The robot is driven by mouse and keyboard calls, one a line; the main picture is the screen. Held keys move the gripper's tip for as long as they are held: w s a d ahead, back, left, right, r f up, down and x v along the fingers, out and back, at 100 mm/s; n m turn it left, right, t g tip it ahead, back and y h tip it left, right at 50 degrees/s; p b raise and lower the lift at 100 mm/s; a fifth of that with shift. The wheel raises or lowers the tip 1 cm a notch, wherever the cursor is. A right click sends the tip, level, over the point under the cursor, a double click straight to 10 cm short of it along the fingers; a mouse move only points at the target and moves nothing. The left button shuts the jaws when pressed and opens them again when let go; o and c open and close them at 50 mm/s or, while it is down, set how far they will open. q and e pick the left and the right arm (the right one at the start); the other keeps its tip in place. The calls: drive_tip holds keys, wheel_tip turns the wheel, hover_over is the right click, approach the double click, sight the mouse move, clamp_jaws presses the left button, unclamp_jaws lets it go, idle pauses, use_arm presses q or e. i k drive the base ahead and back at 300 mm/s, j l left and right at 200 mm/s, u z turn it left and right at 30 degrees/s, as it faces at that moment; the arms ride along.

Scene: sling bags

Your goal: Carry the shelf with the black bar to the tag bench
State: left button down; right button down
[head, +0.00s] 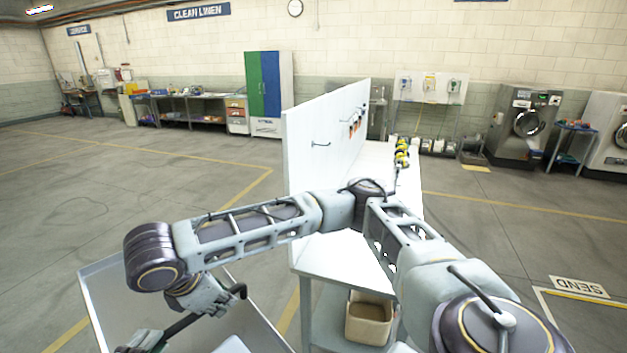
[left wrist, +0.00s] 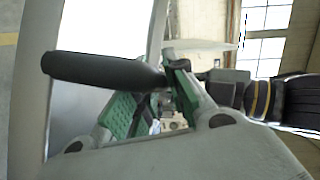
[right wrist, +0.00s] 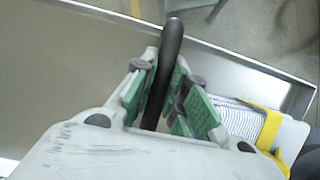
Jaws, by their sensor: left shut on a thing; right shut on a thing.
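The shelf (head: 110,290) is a grey metal tray with raised rims at the lower left of the head view. The black bar (head: 182,325) runs above it, along its near side. My left gripper (head: 148,341) is shut on the bar at the picture's bottom edge; the bar also shows in its wrist view (left wrist: 100,70). My right gripper (head: 236,292) is shut on the bar further right; the bar stands between its green pads in the right wrist view (right wrist: 163,70). A white bench (head: 345,258) with an upright panel stands right of the shelf; I see no label naming it the tag bench.
The panel (head: 305,155) has hooks with orange things. A beige bin (head: 369,318) sits under the bench. Open floor (head: 130,195) lies beyond the shelf. Washers (head: 525,122) stand at the back right.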

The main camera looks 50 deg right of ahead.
sight(362, 259)
drive_tip(key=l+z, duration=0.2)
drive_tip(key=z, duration=3.1)
drive_tip(key=j, duration=0.1)
